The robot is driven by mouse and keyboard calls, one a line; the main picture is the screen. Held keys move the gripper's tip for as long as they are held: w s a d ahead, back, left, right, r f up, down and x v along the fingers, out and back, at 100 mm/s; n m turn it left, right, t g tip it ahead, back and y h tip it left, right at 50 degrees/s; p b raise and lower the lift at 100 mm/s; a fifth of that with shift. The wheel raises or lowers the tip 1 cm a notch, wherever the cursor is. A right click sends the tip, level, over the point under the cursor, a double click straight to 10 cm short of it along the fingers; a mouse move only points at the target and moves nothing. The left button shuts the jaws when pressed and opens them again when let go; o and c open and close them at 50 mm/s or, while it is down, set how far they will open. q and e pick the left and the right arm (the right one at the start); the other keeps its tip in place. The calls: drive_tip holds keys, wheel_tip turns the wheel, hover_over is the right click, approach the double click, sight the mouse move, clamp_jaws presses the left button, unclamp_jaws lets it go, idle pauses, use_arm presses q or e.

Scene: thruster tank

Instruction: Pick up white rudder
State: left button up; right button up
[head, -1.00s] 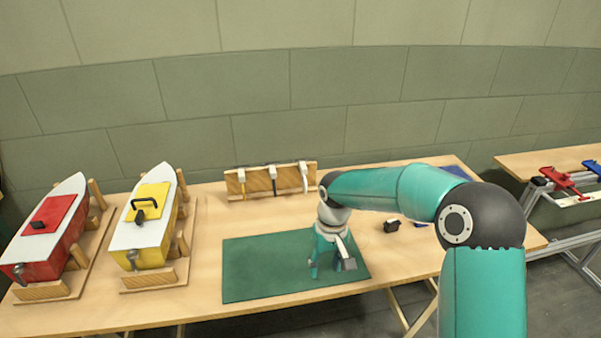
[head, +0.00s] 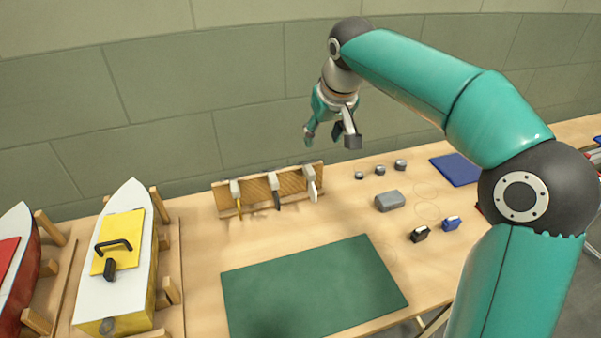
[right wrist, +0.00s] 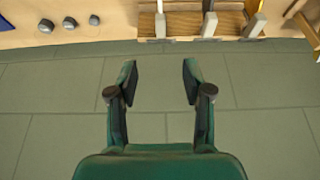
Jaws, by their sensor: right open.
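The white rudder (head: 313,188) hangs at the right end of a wooden rack (head: 206,199), beside a black rudder (head: 276,197) and a yellow one (head: 237,205). My right gripper (head: 331,138) is open and empty. In the head view it shows above the rack's right end, apart from the white rudder. In the right wrist view the open fingers (right wrist: 156,85) show against the wall, and the white rudder (right wrist: 160,22) is at the top edge, partly cut off. My left gripper is not in view.
A green mat (head: 310,290) lies empty in front of the rack. A yellow boat (head: 120,262) stands in a wooden cradle at left, a red one (head: 14,280) beyond it. Grey, black and blue small parts and a grey block (head: 389,201) lie to the right.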

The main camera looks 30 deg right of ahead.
approach(311, 171)
drive_tip(key=x, duration=0.5)
drive_tip(key=shift+d+b, duration=0.1)
drive_tip(key=shift+b, duration=0.3)
drive_tip(key=shift+x, duration=2.65)
clamp_jaws()
